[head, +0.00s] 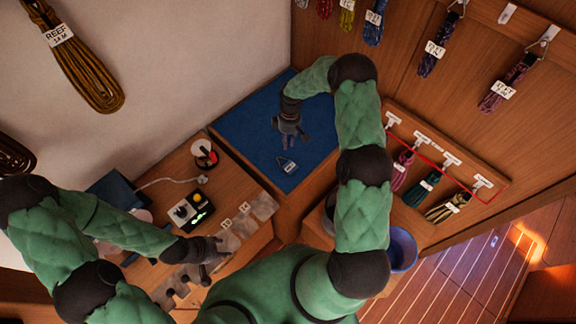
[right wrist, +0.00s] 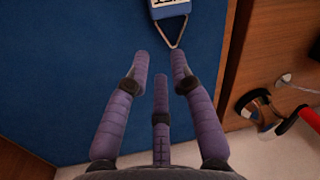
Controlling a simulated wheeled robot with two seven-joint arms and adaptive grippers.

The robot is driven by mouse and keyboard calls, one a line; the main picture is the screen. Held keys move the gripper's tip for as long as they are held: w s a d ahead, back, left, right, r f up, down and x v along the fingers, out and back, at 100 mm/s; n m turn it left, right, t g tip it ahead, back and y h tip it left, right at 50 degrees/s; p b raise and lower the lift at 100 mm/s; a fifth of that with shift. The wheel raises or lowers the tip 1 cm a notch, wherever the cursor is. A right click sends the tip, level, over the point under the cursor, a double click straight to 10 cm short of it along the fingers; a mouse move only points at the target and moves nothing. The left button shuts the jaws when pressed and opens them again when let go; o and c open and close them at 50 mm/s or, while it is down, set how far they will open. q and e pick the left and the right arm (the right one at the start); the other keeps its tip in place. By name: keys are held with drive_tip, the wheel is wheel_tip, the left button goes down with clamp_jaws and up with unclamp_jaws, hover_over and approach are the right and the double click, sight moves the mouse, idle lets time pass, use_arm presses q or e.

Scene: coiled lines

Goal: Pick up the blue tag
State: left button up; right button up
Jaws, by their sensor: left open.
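The blue tag (head: 287,164) lies on the blue mat (head: 245,130). It has a white label and a metal triangular ring. My right gripper (head: 291,136) is above the mat, just beyond the tag in the head view. In the right wrist view the tag (right wrist: 170,9) is cut off by the top edge, its ring pointing toward the fingers. My right gripper (right wrist: 160,58) is open, its fingers apart and nothing between them. My left gripper (head: 206,270) is open over the wooden counter at lower left, away from the tag.
A control box (head: 190,209) with a yellow knob and a red-and-white round item (head: 204,153) stand on the counter. A blue bucket (head: 400,250) is at right. Coiled lines (head: 432,55) with tags hang on the wooden wall. The mat around the tag is clear.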

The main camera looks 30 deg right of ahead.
sight(286, 160)
use_arm(q)
drive_tip(key=shift+f+b, duration=0.4)
drive_tip(key=shift+f, duration=0.15)
use_arm(e)
drive_tip(key=f, duration=0.2)
drive_tip(key=shift+s+a+f, duration=0.2)
drive_tip(key=shift+s+f, duration=0.05)
drive_tip(key=shift+f, duration=0.15)
use_arm(q)
drive_tip(key=shift+w+f, duration=0.1)
drive_tip(key=shift+f, duration=0.05)
use_arm(e)
drive_tip(key=shift+w+f, duration=0.1)
drive_tip(key=shift+f, duration=0.35)
use_arm(q)
drive_tip(key=shift+f+b, duration=0.55)
drive_tip(key=shift+b, duration=0.1)
use_arm(e)
drive_tip(key=f, duration=0.4)
drive_tip(key=shift+s+a+f, duration=0.25)
drive_tip(key=shift+a+f, duration=0.05)
drive_tip(key=shift+f, duration=0.1)
drive_tip(key=shift+s+r, duration=0.1)
clamp_jaws()
